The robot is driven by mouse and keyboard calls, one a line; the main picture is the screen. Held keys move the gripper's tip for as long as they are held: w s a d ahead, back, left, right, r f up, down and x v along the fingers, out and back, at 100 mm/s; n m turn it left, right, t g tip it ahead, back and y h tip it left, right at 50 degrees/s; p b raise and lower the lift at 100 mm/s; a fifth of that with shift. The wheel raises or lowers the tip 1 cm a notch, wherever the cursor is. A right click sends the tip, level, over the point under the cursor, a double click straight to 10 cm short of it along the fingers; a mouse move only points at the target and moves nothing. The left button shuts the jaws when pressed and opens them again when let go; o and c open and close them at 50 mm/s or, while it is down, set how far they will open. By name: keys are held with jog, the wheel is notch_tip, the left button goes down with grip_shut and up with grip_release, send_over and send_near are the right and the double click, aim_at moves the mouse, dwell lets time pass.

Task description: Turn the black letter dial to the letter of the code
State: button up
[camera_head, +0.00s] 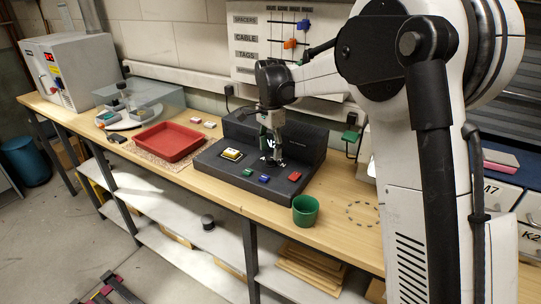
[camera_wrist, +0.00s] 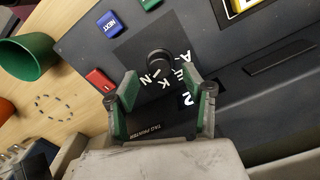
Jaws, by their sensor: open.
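The black letter dial (camera_wrist: 160,62) shows in the wrist view as a round black knob. White letters stand around its near side; E, K, I, N and A seem to be among them. My gripper (camera_wrist: 163,84) is open, its two green-padded fingers on either side just short of the dial. I cannot tell whether they touch it. Behind the right finger, a white "2" (camera_wrist: 188,99) shows on the printer's dark face; a character beside it is hidden. In the head view my gripper (camera_head: 271,148) is over the black tag printer (camera_head: 228,177) and mostly covers the dial.
The printer carries a red button (camera_head: 294,176), a blue NEXT button (camera_head: 264,179), a green button (camera_head: 247,172) and a yellow-framed square (camera_head: 232,154). A green cup (camera_head: 305,210) stands at its front right. A red tray (camera_head: 166,142) lies to the left. Labelled drawers (camera_head: 497,196) are at right.

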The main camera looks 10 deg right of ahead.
aim_at(271, 158)
notch_tip(271, 158, up, 9)
dwell(0.3)
jog(key=s+d+r+n+t, duration=0.2)
jog(key=s+d+n, duration=0.1)
jog(key=s, duration=0.6)
jog(key=s+d+r+n+t, duration=0.1)
jog(key=s+d+r+n, duration=0.2)
jog(key=s, duration=0.7)
jog(key=s+d+f+n+t, duration=0.2)
jog(key=s+f+n, duration=0.1)
jog(key=s, duration=0.6)
jog(key=s+d+f+n+t, duration=0.2)
jog(key=s+f, duration=0.4)
jog(key=s, duration=0.3)
jog(key=shift+s+n, duration=0.15)
jog(key=shift+n, duration=0.35)
